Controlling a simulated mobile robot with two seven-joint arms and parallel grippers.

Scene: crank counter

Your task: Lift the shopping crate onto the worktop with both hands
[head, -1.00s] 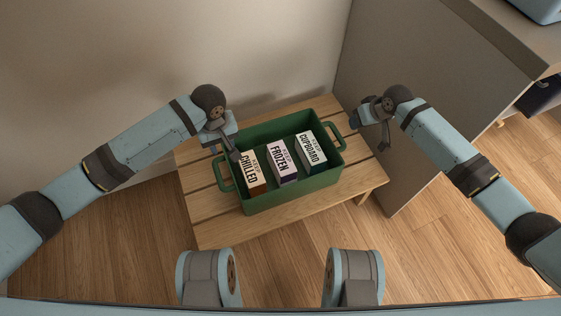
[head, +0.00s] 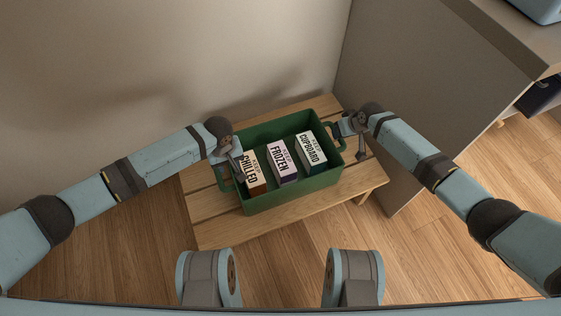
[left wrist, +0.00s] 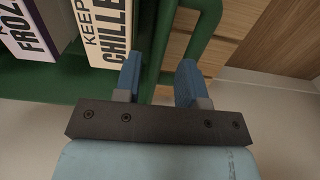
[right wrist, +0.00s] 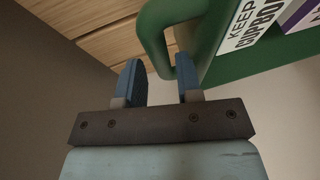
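The green shopping crate (head: 290,198) stands upright on a slatted wooden bench. It holds boxes lettered CHILLED (head: 253,173), FROZEN (head: 281,162) and CUPBOARD (head: 311,149). My left gripper (head: 231,168) is at the crate's left end, by the left handle. In the left wrist view its fingers (left wrist: 158,82) are open near the crate wall and handle (left wrist: 205,35). My right gripper (head: 350,140) is beside the right handle (head: 338,131). In the right wrist view its fingers (right wrist: 158,82) are open, with part of the handle (right wrist: 152,40) showing between them. I cannot tell whether either touches.
The worktop (head: 480,32) is at the upper right, above a grey side panel (head: 420,110). A blue-grey object (head: 540,8) sits at its far corner. The bench (head: 215,222) has bare slats around the crate. A wall rises behind it.

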